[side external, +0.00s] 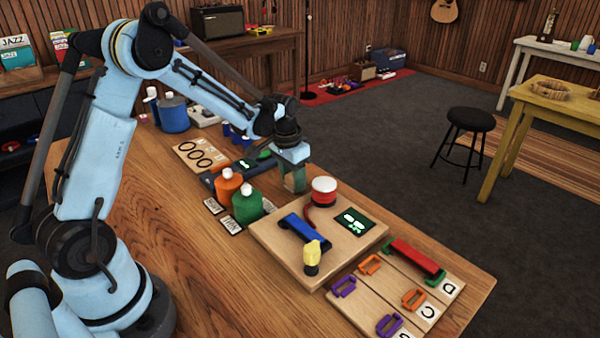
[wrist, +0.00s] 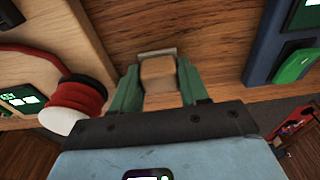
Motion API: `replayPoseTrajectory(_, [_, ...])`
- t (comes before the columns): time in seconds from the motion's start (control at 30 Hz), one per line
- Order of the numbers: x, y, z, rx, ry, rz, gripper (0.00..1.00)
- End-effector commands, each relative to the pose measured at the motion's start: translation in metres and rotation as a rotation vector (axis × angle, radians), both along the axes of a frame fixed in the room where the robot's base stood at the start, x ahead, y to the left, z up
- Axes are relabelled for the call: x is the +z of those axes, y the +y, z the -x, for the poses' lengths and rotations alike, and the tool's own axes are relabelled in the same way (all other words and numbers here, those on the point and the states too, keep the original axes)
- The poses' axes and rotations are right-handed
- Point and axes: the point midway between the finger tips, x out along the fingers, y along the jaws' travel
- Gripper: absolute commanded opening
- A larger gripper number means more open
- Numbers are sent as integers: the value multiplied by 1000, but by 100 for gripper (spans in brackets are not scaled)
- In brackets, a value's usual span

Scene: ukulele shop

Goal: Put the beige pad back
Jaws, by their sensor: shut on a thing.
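My gripper (wrist: 158,88) has green fingers shut on the beige pad (wrist: 158,72), a small blocky piece seen between the fingertips in the wrist view. A thin grey-green edge shows just beyond the pad; I cannot tell what it belongs to. In the side view my gripper (side external: 294,181) points down low over the wooden table (side external: 180,235), between the wooden board and the dark blue-grey holder. The fingers mostly hide the pad there. I cannot tell whether the pad touches the table.
The wooden board (side external: 280,253) carries a red spool with a white top (side external: 324,188), a blue bar and a small display. The dark holder (wrist: 262,50) with a green piece (wrist: 293,65) is on the other side. Orange (side external: 228,186) and green (side external: 247,205) bottles stand close by.

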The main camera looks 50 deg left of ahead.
Motion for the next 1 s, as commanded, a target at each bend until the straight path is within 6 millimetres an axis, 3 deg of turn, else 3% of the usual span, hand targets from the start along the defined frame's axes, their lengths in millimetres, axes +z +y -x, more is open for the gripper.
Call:
replayPoseTrajectory(0.07, [-2,0,0,0,0,0,20])
replayPoseTrajectory(0.1, [-3,0,0,0,0,0,47])
replayPoseTrajectory(0.27, [-2,0,0,0,0,0,70])
replayPoseTrajectory(0.53, [-1,0,0,0,0,0,70])
replayPoseTrajectory(0.67, [10,0,1,0,0,0,70])
replayPoseTrajectory(1.0, [73,0,9,1,0,0,70])
